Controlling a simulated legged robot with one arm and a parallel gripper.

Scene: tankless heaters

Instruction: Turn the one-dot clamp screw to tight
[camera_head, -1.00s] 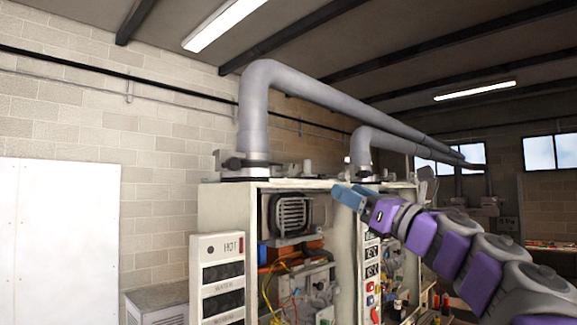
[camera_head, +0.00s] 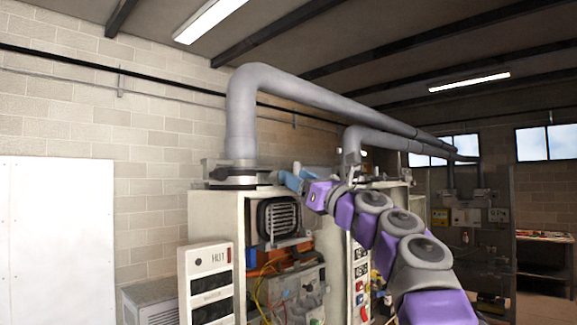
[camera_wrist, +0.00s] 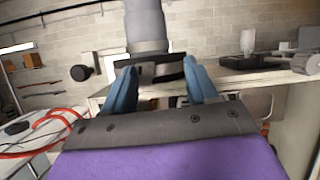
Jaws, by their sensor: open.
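The left grey pipe (camera_head: 240,135) stands on the left heater cabinet with a dark clamp (camera_head: 233,176) around its base. My gripper (camera_head: 289,180) is at the cabinet's top, just right of this clamp. In the wrist view my gripper (camera_wrist: 160,80) is open, with its two blue fingers apart. The pipe (camera_wrist: 147,25) and its dark clamp (camera_wrist: 157,68) appear beyond and between the fingers; I cannot tell whether they touch. A round dark knob (camera_wrist: 80,73) shows left of the fingers. No dot mark is legible, so I cannot tell which screw has one dot.
The left cabinet (camera_head: 216,215) is open, with a coil unit (camera_head: 278,218) and loose wires inside. A second pipe (camera_head: 352,146) rises behind my arm. A panel marked HOT (camera_head: 206,285) stands at the front left.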

